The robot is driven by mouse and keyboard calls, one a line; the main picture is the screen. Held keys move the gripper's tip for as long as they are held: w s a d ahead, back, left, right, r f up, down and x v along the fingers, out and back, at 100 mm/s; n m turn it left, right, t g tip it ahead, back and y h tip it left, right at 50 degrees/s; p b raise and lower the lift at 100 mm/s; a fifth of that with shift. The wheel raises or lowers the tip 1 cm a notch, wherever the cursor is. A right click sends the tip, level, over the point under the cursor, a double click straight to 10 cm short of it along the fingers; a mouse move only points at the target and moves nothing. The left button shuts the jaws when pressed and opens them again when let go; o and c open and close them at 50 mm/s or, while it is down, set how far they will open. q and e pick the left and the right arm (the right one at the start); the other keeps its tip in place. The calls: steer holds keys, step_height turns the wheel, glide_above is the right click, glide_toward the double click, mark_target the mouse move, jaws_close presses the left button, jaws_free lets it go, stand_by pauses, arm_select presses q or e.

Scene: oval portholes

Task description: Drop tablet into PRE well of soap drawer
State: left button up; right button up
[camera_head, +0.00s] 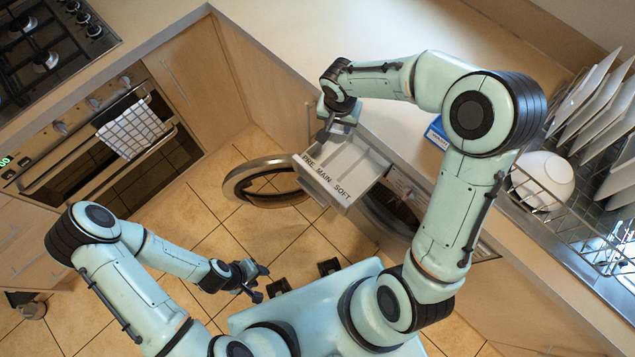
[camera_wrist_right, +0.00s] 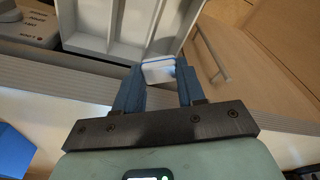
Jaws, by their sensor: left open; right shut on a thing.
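The soap drawer (camera_head: 373,169) is pulled out, with PRE, MAIN and SOFT marked on its front from left to right. It also shows at the top of the wrist view (camera_wrist_right: 98,47). My right gripper (camera_head: 328,128) is over the drawer's back left, on the PRE side. In the wrist view the gripper (camera_wrist_right: 158,76) is shut on a white tablet (camera_wrist_right: 158,74) with a blue band, which overlaps the drawer's near edge in the picture. The tablet's height above the drawer is hard to tell. My left gripper (camera_head: 256,281) is open and empty above the floor.
The washer's round door (camera_head: 240,180) stands open left of the drawer. A blue box (camera_head: 437,134) lies on the counter (camera_head: 290,50) behind the right arm. A dish rack with plates and a white bowl (camera_head: 543,180) stands at right. A cabinet handle (camera_wrist_right: 213,55) is beside the gripper.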

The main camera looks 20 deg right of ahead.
steer(key=o, duration=1.1)
steer(key=shift+r, duration=0.1)
steer(key=r, duration=0.4)
steer(key=s+a+r, duration=0.1)
steer(key=r, duration=0.8)
steer(key=shift+s+a+r+p, duration=0.1)
steer(key=shift+s+a+p, duration=0.1)
steer(key=shift+s+p, duration=0.1)
